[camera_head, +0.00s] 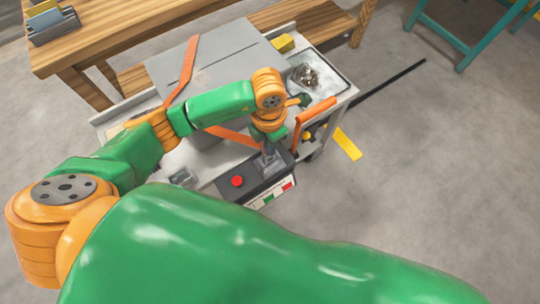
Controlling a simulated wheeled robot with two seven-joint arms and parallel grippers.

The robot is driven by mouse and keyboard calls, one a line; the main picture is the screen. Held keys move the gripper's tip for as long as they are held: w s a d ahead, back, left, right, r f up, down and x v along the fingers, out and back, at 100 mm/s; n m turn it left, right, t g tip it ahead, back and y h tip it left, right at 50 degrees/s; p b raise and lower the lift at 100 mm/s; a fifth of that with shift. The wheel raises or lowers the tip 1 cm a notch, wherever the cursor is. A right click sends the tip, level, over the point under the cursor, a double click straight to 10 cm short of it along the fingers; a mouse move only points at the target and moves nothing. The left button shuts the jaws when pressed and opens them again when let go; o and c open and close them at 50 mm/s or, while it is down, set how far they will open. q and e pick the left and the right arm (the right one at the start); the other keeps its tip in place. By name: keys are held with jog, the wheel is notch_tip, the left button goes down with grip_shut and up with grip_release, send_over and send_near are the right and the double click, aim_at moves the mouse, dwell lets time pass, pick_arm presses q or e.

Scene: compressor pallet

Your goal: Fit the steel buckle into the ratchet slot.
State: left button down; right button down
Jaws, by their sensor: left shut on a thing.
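My left gripper (268,152) points down over the dark grey box with a red button (237,181) at the front of the cart. It is shut on a small grey piece, apparently the steel buckle, mostly hidden by the fingers. An orange strap (235,136) runs toward the gripper from behind my forearm. Its other stretch (187,65) lies across the large grey case (225,48). I cannot make out the ratchet slot, or whether the buckle touches the box. A small grey metallic part (183,176) lies left of the box. My right gripper does not show.
The cart carries a tray of small metal parts (308,76) and a yellow block (284,43) at the back right. An orange bar (318,110) stands at its right side. A wooden bench (150,25) is behind. Open floor lies to the right.

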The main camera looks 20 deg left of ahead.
aim_at(267, 159)
pick_arm(q)
notch_tip(267, 159, down, 4)
jog(key=b, duration=0.3)
jog(key=shift+s+a+b, duration=0.1)
jog(key=shift+b, duration=0.25)
jog(key=shift+w+f+p, duration=0.1)
jog(key=shift+w+p, duration=0.2)
jog(key=shift+w, duration=0.35)
jog(key=shift+s+f+b, duration=0.3)
jog(key=shift+f+b, duration=0.15)
jog(key=shift+b, duration=0.2)
jog(key=c, duration=1.2)
grip_release()
jog(key=shift+c, duration=0.2)
jog(key=o, duration=0.3)
jog(key=shift+w, duration=0.15)
jog(key=shift+o, duration=0.2)
jog(key=shift+w+f, duration=0.1)
